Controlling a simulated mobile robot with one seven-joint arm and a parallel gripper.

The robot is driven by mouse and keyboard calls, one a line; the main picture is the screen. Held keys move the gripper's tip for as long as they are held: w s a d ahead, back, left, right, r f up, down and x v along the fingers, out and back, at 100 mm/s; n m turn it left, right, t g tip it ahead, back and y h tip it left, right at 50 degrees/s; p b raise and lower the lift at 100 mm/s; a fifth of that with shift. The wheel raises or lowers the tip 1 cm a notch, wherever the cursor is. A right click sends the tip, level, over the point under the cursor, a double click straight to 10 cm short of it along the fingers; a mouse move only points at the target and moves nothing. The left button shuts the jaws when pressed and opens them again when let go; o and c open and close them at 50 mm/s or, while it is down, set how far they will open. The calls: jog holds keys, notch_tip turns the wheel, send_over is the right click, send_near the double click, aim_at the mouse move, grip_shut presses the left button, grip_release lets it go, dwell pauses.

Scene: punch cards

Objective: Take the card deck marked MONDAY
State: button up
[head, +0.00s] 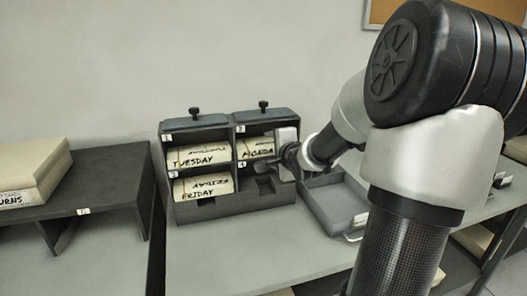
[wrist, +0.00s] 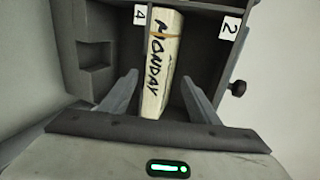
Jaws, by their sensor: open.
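The card deck marked MONDAY (head: 256,147) stands in the upper right compartment of the dark rack (head: 215,211), labelled 2. In the head view my gripper covers the right end of its lettering. My gripper (head: 280,160) is at the rack's right side, in front of this compartment. In the wrist view the open fingers (wrist: 161,100) lie on either side of the cream MONDAY deck (wrist: 163,62), with visible gaps. Whether either finger touches it farther in cannot be told.
The TUESDAY deck (head: 199,156) is upper left and the FRIDAY deck (head: 204,187) lower left. The lower right compartment looks empty. A grey tray (head: 325,211) lies close right of the rack. A dark shelf (head: 105,170) with a RETURNS box (head: 32,172) stands left.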

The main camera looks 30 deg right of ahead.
aim_at(267, 149)
jog(key=w, duration=0.1)
jog(key=w+f+b, duration=0.1)
jog(key=w, duration=0.1)
jog(key=shift+f, duration=0.1)
jog(key=shift+w+d, duration=0.15)
jog(key=shift+w, duration=0.25)
